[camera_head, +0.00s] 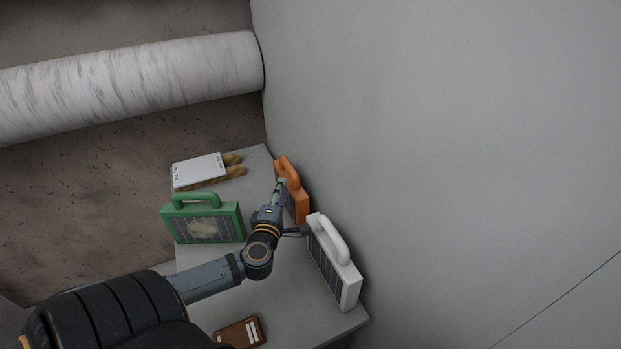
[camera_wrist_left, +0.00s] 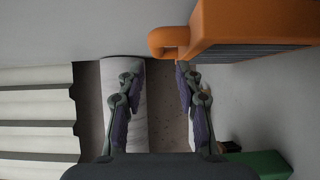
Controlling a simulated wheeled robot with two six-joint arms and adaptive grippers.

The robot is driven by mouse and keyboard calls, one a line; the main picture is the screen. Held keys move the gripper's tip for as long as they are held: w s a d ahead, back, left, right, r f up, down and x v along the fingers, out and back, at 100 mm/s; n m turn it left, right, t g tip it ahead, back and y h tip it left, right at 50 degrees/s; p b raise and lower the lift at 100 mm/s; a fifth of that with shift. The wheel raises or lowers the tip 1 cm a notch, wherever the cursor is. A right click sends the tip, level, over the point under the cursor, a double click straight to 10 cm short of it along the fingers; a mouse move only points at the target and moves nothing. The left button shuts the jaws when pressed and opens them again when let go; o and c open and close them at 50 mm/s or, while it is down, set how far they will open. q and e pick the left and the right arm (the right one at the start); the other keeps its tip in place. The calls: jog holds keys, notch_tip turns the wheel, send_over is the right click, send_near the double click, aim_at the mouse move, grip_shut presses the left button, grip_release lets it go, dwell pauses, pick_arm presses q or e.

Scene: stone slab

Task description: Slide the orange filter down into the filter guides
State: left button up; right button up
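The orange filter (camera_head: 297,199) stands upright against the grey wall on the stone slab, its handle on top. It also shows at the upper right of the left wrist view (camera_wrist_left: 238,22). My left gripper (camera_head: 279,187) is beside the orange filter and partly covers it in the head view. In the left wrist view the gripper (camera_wrist_left: 155,76) is open with nothing between its fingers. The right fingertip is close to the orange handle; I cannot tell if they touch. I cannot make out the filter guides. My right gripper is not in view.
A white filter (camera_head: 336,266) stands along the wall, nearer than the orange one. A green filter (camera_head: 208,224) stands on the slab (camera_head: 287,304) to the left. A box-like stack (camera_head: 199,171) lies at the back, a brown item (camera_head: 240,334) in front.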

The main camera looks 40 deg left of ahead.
aim_at(287, 168)
pick_arm(q)
jog(key=x, duration=0.3)
jog(key=b+x, duration=0.1)
jog(key=x, duration=0.1)
jog(key=shift+w+a+r, duration=0.2)
jog(key=shift+a+r, duration=0.15)
jog(key=shift+a, duration=0.05)
jog(key=x, duration=0.3)
jog(key=shift+w+a+f, duration=0.1)
jog(key=shift+w+f, duration=0.1)
jog(key=shift+w, duration=0.35)
jog(key=shift+s+r, duration=0.1)
jog(key=shift+s, duration=0.1)
jog(key=shift+c, duration=1.5)
grip_shut()
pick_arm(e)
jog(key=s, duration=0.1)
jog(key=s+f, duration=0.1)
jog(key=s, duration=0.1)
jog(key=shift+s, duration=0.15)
